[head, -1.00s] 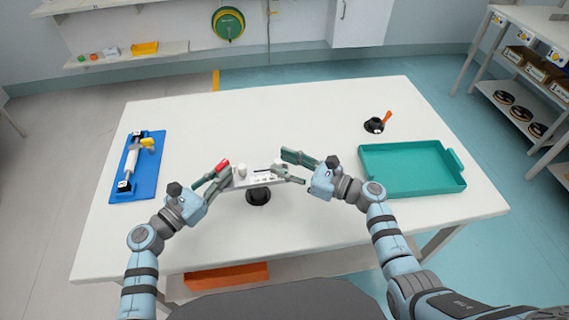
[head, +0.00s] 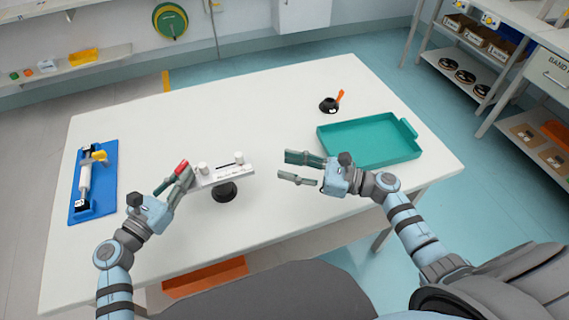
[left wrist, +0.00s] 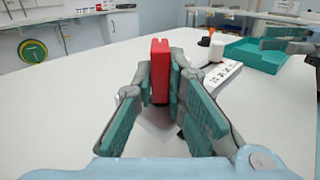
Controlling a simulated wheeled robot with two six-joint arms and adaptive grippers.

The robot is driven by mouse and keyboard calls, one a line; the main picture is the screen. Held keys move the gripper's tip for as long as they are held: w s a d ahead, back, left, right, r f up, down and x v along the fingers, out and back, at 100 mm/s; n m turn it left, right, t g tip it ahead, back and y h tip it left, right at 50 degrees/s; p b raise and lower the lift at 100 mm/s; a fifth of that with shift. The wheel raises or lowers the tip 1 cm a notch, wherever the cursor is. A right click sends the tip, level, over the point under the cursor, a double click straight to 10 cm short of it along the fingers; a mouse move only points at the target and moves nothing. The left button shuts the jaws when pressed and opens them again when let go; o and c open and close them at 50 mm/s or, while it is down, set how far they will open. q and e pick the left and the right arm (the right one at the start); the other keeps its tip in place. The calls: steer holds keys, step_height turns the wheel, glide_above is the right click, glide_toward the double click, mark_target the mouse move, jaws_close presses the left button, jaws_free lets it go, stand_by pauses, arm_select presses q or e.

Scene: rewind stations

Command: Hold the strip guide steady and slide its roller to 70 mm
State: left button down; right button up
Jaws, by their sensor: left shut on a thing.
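The strip guide (head: 222,177) is a pale bar on a round black stand (head: 225,192) near the middle of the table. A white cylinder (head: 203,168) stands at its left part and a smaller white roller (head: 239,158) near its right end. Scale marks show on its front face, too small to read. My left gripper (head: 182,171) is shut on the guide's red handle (left wrist: 160,70) at the left end. My right gripper (head: 301,171) is open and empty, to the right of the guide and apart from it.
A teal tray (head: 409,155) lies at the right of the table. A black round holder with an orange handle (head: 329,104) stands behind it. A blue board (head: 107,203) with a white cylinder and yellow part lies at the left. The table's middle back is clear.

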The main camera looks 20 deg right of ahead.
arm_select(q)
steer(key=c, duration=1.6)
jaws_free()
steer(key=shift+o, duration=0.2)
